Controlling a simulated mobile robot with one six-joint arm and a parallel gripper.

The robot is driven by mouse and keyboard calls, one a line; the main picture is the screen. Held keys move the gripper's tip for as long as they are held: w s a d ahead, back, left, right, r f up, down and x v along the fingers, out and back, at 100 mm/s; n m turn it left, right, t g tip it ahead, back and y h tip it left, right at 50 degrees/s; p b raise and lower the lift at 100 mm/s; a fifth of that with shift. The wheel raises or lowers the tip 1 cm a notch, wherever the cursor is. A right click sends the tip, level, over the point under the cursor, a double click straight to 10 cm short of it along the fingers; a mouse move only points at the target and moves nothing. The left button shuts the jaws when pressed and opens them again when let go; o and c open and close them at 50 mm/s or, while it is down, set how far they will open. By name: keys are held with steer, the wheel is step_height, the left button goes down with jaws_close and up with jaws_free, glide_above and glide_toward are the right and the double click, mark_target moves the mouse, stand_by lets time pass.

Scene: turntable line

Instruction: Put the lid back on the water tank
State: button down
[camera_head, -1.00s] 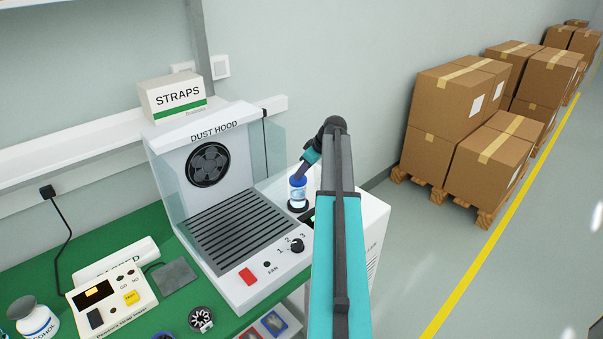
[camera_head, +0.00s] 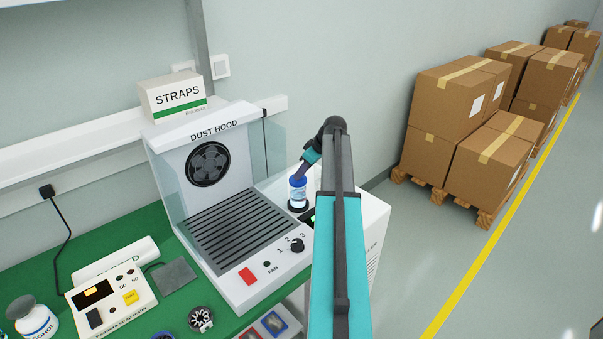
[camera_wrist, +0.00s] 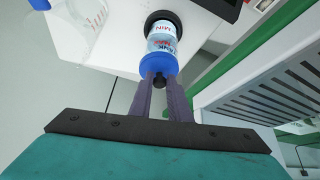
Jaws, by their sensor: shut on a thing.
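The water tank (camera_head: 298,194) is a small clear cylinder with blue water marks, standing upright in a black ring on the white machine right of the dust hood. It also shows in the wrist view (camera_wrist: 163,38), with red and blue lettering. The blue lid (camera_wrist: 158,65) is at the tank's top, in line with it, with no clear gap visible; I cannot tell whether it is fully seated. My gripper (camera_wrist: 161,80) is shut on the lid's black knob, its two purple-grey fingers on either side. In the head view my arm covers part of the machine.
The dust hood (camera_head: 212,165) with glass sides stands close left of the tank. A dark panel (camera_wrist: 213,6) lies beside the tank on the machine top. A clear rounded vessel (camera_wrist: 88,12) is also near. Stacked cartons (camera_head: 430,160) stand at the right; the floor there is open.

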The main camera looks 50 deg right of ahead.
steer(key=shift+f, duration=0.1)
steer(key=c, duration=1.1)
jaws_free()
step_height(320, 180, up, 7)
steer(key=p, duration=0.3)
stand_by(0.9)
steer(key=shift+c, duration=0.4)
jaws_close()
stand_by(0.6)
steer(key=shift+f+b, duration=1.5)
steer(key=shift+f, duration=1.15)
stand_by(0.8)
